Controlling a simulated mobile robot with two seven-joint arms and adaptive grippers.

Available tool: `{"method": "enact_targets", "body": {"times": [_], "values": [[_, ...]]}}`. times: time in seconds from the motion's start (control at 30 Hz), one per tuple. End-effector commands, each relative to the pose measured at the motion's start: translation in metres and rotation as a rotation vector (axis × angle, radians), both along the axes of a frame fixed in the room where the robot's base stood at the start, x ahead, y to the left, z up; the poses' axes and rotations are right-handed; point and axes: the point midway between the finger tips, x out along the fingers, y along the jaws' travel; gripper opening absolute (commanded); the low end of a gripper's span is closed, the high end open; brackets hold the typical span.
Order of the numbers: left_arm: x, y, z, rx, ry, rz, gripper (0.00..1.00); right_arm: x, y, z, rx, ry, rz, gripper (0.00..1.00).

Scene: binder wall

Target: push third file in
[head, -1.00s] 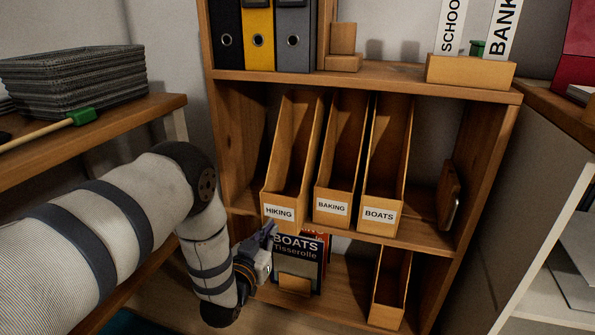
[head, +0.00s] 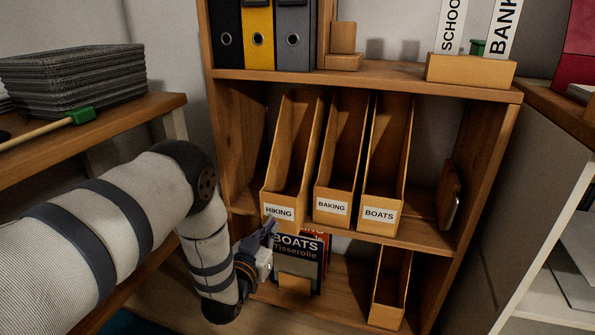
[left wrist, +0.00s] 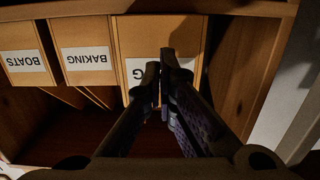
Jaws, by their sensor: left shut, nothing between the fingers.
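Three upright wooden files stand side by side on the middle shelf: HIKING (head: 279,213), BAKING (head: 332,206) and BOATS (head: 379,215). The HIKING file sticks out past the shelf's front edge further than the other two. My left gripper (head: 272,226) is shut and empty, its tips at the lower front of the HIKING file. In the left wrist view, the fingers (left wrist: 161,62) cover part of the HIKING label (left wrist: 136,72), with BAKING (left wrist: 86,58) and BOATS (left wrist: 25,61) upside down to the left. Whether the tips touch the file is unclear. My right gripper is not in view.
Books (head: 298,262) and another wooden file (head: 390,290) stand on the lower shelf, the books close beside my left gripper. A flat brown object (head: 448,195) leans at the right shelf wall. Binders (head: 260,35) stand above. A side table (head: 90,135) is at left.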

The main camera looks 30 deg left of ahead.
Motion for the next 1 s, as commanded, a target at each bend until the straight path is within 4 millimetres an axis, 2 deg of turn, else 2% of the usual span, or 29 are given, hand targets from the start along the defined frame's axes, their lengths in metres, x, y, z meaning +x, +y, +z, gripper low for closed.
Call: {"method": "enact_targets", "body": {"times": [1.0], "values": [[0.035, 0.008, -0.001, 0.0, 0.0, 0.0, 0.0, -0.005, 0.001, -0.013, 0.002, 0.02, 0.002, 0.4]]}}
